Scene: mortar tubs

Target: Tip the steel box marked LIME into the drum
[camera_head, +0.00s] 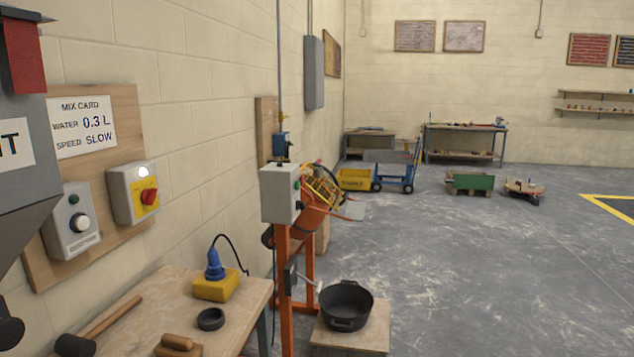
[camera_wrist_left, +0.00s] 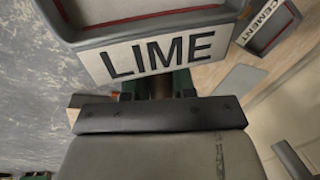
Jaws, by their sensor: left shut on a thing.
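The steel box marked LIME (camera_wrist_left: 160,52) is at the top of the left wrist view, with a white label and a red line along its inside rim. Only its near part shows; I cannot see what it holds. My left gripper (camera_wrist_left: 158,86) is shut on a short bar at the label side of this box. The orange mixer drum (camera_head: 313,216) is tilted on its orange stand in the middle of the head view, with a yellow wire guard (camera_head: 322,186) at its mouth. Neither the LIME box nor my grippers show in the head view.
A box marked CEMENT (camera_wrist_left: 268,25) is at the wrist view's top right. A wooden bench (camera_head: 235,310) bears a mallet (camera_head: 82,342), a yellow block (camera_head: 216,288) and a black ring (camera_head: 211,319). A black tub (camera_head: 346,306) stands below the mixer. Open floor lies right.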

